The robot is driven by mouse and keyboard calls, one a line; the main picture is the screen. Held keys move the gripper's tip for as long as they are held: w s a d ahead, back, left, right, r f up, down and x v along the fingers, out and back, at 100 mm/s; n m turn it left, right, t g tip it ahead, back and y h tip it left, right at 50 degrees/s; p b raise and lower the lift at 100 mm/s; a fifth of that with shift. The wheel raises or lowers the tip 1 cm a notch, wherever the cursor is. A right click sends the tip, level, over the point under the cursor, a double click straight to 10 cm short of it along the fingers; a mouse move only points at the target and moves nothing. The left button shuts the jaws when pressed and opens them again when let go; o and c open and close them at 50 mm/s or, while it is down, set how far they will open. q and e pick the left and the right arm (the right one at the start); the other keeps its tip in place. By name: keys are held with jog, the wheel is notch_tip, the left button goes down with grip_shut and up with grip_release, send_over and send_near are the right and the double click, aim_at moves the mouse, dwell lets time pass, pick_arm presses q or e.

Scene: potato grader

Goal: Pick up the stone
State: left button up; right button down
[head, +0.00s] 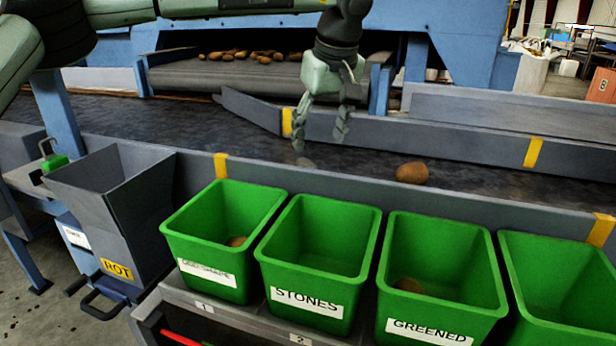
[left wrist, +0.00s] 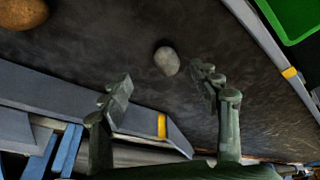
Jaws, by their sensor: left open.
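The stone (left wrist: 167,61) is a small grey rounded lump on the dark belt in the left wrist view. It lies just beyond and between the fingertips there. In the head view a grey patch that looks like the stone (head: 306,162) shows just below the fingertips, partly hard to make out against the belt. My left gripper (head: 320,138) points down above the belt with its fingers apart and nothing between them; it also shows in the left wrist view (left wrist: 162,84). My right gripper is in neither view.
A brown potato (head: 412,172) lies on the belt (head: 215,125) to the right. Green bins stand along the front, including an empty STONES bin (head: 318,240) and a GREENED bin (head: 440,255). A grey ROT chute (head: 130,205) stands left. Low grey rails edge the belt.

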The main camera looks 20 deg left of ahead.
aim_at(308, 162)
pick_arm(q)
jog(key=shift+a+f+y, duration=0.2)
jog(key=shift+a, duration=0.4)
jog(key=shift+a+f+y, duration=0.2)
jog(key=shift+a, duration=0.35)
jog(key=x, duration=0.4)
jog(key=d+x, duration=0.1)
jog(key=x, duration=0.2)
jog(key=shift+w+p, duration=0.3)
jog(key=c, duration=1.3)
